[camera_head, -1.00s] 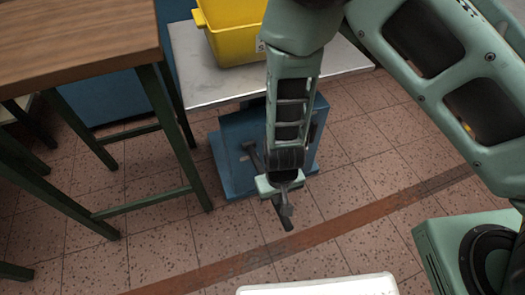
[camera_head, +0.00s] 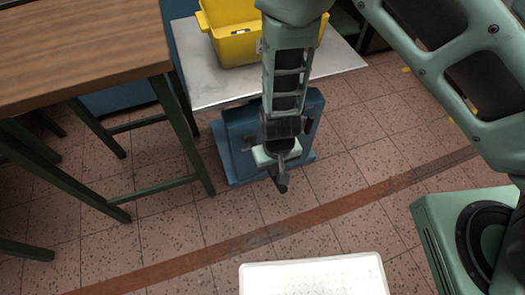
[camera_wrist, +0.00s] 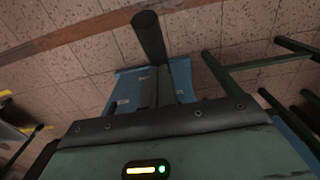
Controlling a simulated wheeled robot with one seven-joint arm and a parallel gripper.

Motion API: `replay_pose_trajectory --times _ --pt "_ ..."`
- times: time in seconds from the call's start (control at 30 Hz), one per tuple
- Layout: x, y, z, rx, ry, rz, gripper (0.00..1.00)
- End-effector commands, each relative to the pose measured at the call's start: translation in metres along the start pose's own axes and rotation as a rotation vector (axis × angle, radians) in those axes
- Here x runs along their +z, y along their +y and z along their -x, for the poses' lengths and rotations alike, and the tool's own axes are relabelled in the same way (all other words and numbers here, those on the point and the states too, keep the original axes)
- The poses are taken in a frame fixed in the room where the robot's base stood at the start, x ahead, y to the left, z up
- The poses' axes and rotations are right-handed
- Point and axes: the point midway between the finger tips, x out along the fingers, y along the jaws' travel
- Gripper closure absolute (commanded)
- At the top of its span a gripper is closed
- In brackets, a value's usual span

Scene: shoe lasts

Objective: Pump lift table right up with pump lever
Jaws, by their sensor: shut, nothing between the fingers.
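The lift table has a grey metal top (camera_head: 215,88) on a blue base (camera_head: 235,160). It stands below and behind my forearm in the head view. My gripper (camera_head: 280,172) is shut, pointing down in front of the blue base. A dark bar end, seemingly the pump lever (camera_head: 282,187), shows right at the fingertips. In the wrist view a dark round-ended bar, seemingly the lever's grip (camera_wrist: 150,38), stands out over the blue base (camera_wrist: 122,92). My gripper is beside or against the lever; I cannot tell if they touch. The lever's lower part is largely hidden.
A yellow crate (camera_head: 232,47) sits on the metal top. A wooden table (camera_head: 80,45) with dark green legs stands at the left. A white surface (camera_head: 315,277) is at the bottom edge. The tiled floor between is clear, crossed by a brown stripe.

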Motion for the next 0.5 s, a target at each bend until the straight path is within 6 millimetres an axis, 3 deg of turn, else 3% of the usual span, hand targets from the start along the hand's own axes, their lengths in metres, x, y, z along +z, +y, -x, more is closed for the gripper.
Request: replay_pose_trajectory --times 0.23,0.5 --pt "0.001 0.0 -0.009 0.001 -0.002 0.0 1.0" --pt "0.001 0.001 -0.041 0.001 -0.004 -0.001 1.0"
